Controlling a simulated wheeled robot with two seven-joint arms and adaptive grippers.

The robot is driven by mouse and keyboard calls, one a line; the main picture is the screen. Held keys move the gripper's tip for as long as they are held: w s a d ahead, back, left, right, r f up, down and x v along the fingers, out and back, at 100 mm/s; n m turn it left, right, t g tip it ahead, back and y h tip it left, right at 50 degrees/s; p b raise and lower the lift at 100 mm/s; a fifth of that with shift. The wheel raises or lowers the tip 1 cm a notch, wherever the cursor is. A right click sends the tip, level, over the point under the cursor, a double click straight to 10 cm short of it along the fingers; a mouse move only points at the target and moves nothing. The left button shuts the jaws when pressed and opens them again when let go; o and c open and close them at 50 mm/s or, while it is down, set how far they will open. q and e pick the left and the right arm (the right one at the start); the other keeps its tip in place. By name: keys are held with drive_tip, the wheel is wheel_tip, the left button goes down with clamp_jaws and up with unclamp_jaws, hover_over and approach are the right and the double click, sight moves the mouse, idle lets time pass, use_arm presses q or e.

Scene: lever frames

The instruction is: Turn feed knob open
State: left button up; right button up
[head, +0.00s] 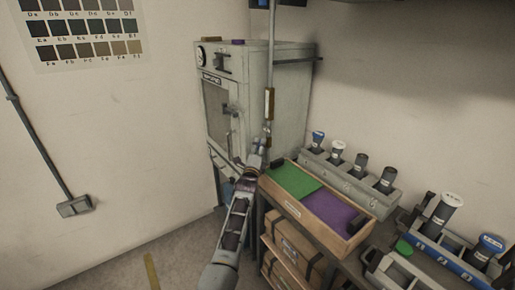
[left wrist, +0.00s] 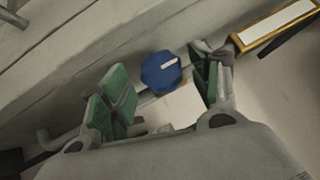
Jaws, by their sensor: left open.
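The feed knob (left wrist: 161,71) shows in the left wrist view as a blue, many-sided knob with a white pointer mark, which runs roughly sideways, tilted up to the right. My left gripper (left wrist: 159,86) is open, with a green-padded finger on each side of the knob. The knob sits between the fingertips, with a visible gap on both sides. In the head view my left gripper (head: 259,150) reaches up to the lower end of the vertical pipe (head: 271,50), in front of the grey cabinet. I cannot make out the knob there. My right gripper is not in view.
A grey cabinet (head: 287,95) stands behind the pipe. A brass-framed label (head: 268,103) is on the pipe, just above my gripper. A wooden tray (head: 352,240) with green and purple panels and a rack of bottles (head: 345,181) stand on the bench to the right. The left floor is clear.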

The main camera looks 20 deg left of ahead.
use_arm(q)
drive_tip(key=shift+r, duration=0.1)
drive_tip(key=shift+c, duration=0.6)
drive_tip(key=c, duration=0.9)
